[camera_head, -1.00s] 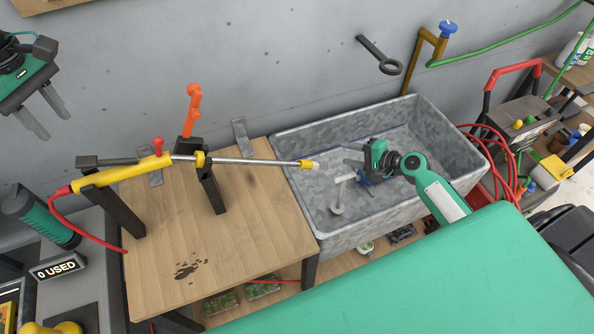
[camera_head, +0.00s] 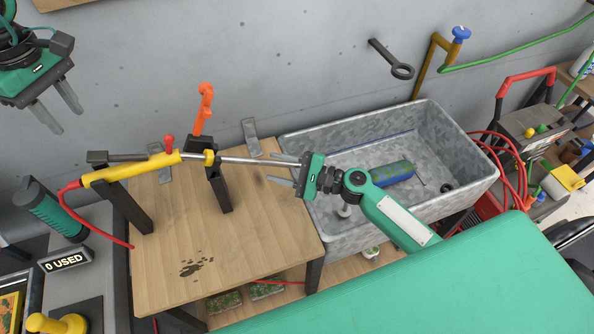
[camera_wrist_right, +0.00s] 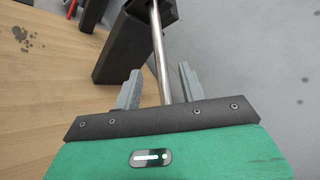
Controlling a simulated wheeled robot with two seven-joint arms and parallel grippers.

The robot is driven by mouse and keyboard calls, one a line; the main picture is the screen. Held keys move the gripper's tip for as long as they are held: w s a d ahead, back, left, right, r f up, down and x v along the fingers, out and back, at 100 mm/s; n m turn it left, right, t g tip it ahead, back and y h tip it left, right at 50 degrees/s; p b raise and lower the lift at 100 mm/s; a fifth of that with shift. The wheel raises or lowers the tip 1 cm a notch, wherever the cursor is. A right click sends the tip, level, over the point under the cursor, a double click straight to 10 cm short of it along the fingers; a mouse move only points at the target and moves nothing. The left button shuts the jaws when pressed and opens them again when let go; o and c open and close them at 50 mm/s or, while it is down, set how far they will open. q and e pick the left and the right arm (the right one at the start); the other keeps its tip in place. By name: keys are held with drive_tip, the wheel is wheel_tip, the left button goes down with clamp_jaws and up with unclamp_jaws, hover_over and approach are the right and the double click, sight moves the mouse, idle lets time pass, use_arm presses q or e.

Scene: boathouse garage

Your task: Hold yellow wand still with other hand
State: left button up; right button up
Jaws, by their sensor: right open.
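The yellow wand (camera_head: 130,170) lies across two black stands on the wooden bench, with a red trigger on top and a metal tube running to the right. My right gripper (camera_head: 278,170) is at the tube's right part, its fingers pointing left. In the right wrist view the metal tube (camera_wrist_right: 159,50) passes between the two open fingers (camera_wrist_right: 157,90), with gaps on both sides. The wand's tip is hidden behind my right gripper in the head view. My left gripper (camera_head: 60,117) hangs at the upper left, its fingers apart and empty, away from the wand.
A grey metal basin (camera_head: 470,183) stands right of the wooden bench (camera_head: 240,255), with a blue-green object (camera_head: 393,173) inside. An orange hook-like piece (camera_head: 204,110) rises behind the wand. A red hose (camera_head: 100,238) trails from the wand's handle.

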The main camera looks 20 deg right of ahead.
sight(256, 163)
drive_tip(key=x, duration=0.7)
drive_tip(key=shift+w+a, duration=0.2)
drive_tip(key=shift+a, duration=0.05)
clamp_jaws()
idle(1.1)
